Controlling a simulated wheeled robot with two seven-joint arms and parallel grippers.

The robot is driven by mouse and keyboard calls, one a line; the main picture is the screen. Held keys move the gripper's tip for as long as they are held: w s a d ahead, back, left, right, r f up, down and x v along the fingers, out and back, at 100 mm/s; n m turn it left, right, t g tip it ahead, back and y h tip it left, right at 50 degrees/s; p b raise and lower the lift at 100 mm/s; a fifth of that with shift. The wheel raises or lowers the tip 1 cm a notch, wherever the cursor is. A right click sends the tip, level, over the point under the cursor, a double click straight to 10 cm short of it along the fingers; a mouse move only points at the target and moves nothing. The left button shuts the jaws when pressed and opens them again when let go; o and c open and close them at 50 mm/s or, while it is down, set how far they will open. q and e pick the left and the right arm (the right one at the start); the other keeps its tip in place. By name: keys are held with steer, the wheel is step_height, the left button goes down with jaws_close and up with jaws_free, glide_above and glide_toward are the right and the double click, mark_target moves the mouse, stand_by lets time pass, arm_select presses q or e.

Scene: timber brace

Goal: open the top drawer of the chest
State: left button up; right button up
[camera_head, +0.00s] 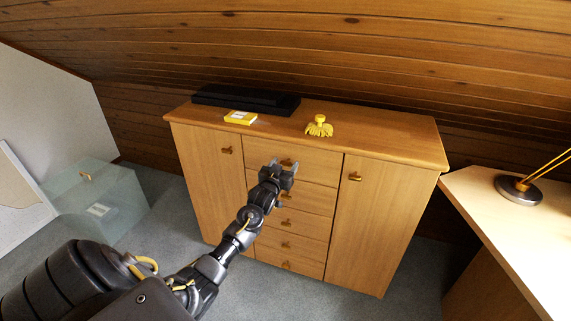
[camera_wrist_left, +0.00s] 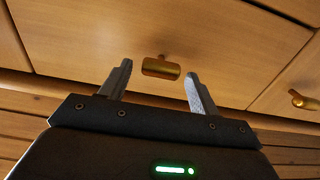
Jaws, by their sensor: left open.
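The wooden chest (camera_head: 205,150) stands against the slatted wall, with a column of drawers between two doors. Its top drawer (camera_head: 262,157) is closed flush. The top drawer's small brass handle (camera_head: 288,162) is partly hidden by my left gripper (camera_head: 281,175) in the head view. In the left wrist view the handle (camera_wrist_left: 161,68) shows clear, between and just beyond the two fingertips of my left gripper (camera_wrist_left: 158,78). The fingers are open, with nothing between them, and do not appear to touch the handle. My right gripper is not in view.
A glass box (camera_head: 100,200) stands left. A desk (camera_head: 510,225) with a lamp base (camera_head: 518,189) stands right. Carpet lies in front.

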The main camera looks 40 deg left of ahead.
arm_select(q)
steer(key=shift+x, duration=0.95)
jaws_close()
steer(key=shift+s+d, duration=0.15)
